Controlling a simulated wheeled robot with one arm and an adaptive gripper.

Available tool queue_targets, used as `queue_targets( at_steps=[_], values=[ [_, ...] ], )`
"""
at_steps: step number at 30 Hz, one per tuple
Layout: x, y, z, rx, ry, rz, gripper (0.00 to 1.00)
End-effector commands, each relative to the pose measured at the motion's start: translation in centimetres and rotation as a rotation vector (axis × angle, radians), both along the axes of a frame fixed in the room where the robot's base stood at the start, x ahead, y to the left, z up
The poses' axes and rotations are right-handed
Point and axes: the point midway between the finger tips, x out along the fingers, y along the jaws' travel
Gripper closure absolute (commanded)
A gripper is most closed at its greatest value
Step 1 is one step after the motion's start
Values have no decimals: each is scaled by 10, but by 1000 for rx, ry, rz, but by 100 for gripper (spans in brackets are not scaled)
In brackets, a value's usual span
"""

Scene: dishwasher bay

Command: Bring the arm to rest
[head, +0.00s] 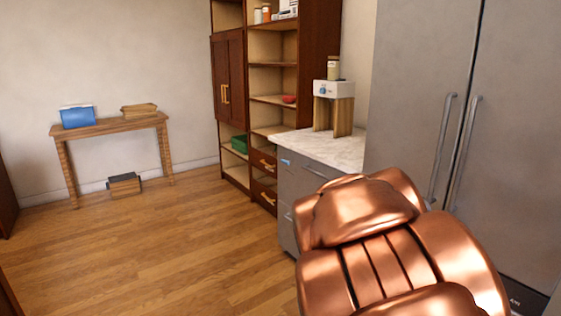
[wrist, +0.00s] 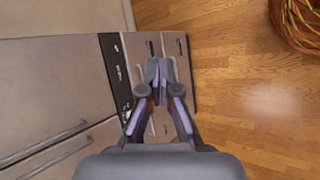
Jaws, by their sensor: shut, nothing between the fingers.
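My gripper (wrist: 160,66) shows in the wrist view with its two fingertips together and nothing between them.
A steel fridge (head: 415,80) stands at the right, beside a marble-topped counter (head: 318,150) with a grinder-like machine (head: 334,90). A tall wooden shelf (head: 273,80) and a side table (head: 110,126) stand behind. A woven basket (wrist: 300,22) is at upper right.

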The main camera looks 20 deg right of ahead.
Motion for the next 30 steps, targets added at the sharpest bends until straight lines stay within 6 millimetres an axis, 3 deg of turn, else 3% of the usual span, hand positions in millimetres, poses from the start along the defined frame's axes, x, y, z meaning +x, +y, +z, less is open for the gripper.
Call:
queue_targets(
  at_steps=[1, 9, 15, 18, 21, 30],
  values=[
    [-5, 22, 12, 61, -39, -6, 100],
    [-36, 152, 21, 428, -160, -36, 100],
    [-63, 228, 34, 636, -167, -28, 100],
    [-72, 249, 38, 693, -163, -24, 100],
    [-75, 257, 39, 715, -160, -22, 100],
    [-75, 257, 39, 715, -160, -22, 100]
  ],
)
